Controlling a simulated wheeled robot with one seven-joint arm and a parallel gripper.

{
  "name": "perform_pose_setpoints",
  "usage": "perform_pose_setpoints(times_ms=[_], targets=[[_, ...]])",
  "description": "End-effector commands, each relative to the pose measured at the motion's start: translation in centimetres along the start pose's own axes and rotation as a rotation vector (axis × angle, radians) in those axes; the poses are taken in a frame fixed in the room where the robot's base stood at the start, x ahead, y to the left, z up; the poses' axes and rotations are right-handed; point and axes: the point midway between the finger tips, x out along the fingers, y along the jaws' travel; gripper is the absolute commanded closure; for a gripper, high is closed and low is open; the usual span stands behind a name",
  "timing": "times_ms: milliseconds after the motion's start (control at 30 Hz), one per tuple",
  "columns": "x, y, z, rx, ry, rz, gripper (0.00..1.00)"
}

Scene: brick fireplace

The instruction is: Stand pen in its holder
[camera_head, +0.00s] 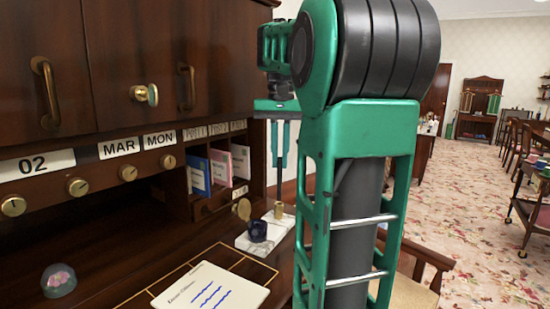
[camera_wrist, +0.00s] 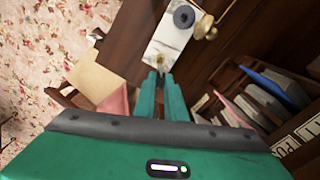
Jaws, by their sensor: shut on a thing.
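My gripper (camera_head: 279,163) points straight down above the right end of the desk. It is shut on the pen (camera_head: 279,188), a thin dark rod that hangs upright below the fingertips. The brass pen holder (camera_head: 279,209) stands on a white marble base (camera_head: 283,226) directly under the pen. The pen's lower end reaches the holder's mouth in the head view; I cannot tell whether it is inside. In the wrist view my fingertips (camera_wrist: 160,77) are in line with the holder (camera_wrist: 160,58), and the pen is hardly visible.
A dark blue inkwell (camera_head: 257,231) sits on the marble base beside the holder. A written paper (camera_head: 212,289) lies on the desk in front. A glass paperweight (camera_head: 58,280) is at the left. Pigeonholes with upright booklets (camera_head: 219,168) stand close left of the gripper.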

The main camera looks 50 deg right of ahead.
Motion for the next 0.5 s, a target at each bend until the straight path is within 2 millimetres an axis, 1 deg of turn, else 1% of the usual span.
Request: perform_pose_setpoints(times_ms=[500], targets=[[1.2,-0.1,0.0,-0.001,0.001,0.0,1.0]])
